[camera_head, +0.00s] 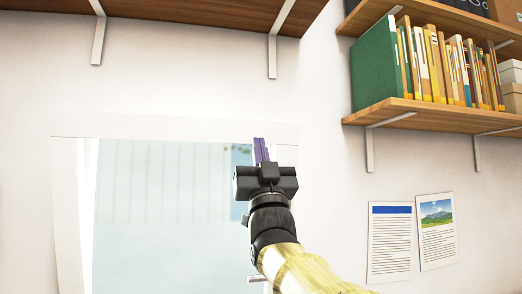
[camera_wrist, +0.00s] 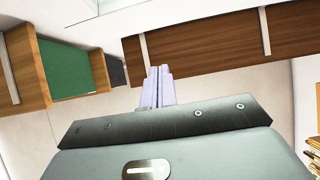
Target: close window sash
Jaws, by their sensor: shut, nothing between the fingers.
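The window (camera_head: 165,215) has a white frame (camera_head: 200,128) set in the wall at lower left of the head view. Pale panes show inside it, with blue-grey vertical bands beyond the glass. My gripper (camera_head: 261,150) is in front of the upper right part of the window, fingers pointing up, with purple fingertips shut together and nothing between them. In the wrist view my gripper's fingers (camera_wrist: 157,88) also show, pressed together. My arm hides part of the window's right side. A small pale metal piece (camera_head: 257,278) shows left of my arm, low on the window. I cannot tell whether the fingertips touch the frame.
A wooden shelf (camera_head: 170,10) on white brackets hangs above the window. At right, a shelf (camera_head: 430,112) holds a green binder (camera_head: 376,68) and several books (camera_head: 445,65). Two papers (camera_head: 390,240) are on the wall below. The wall between window and papers is bare.

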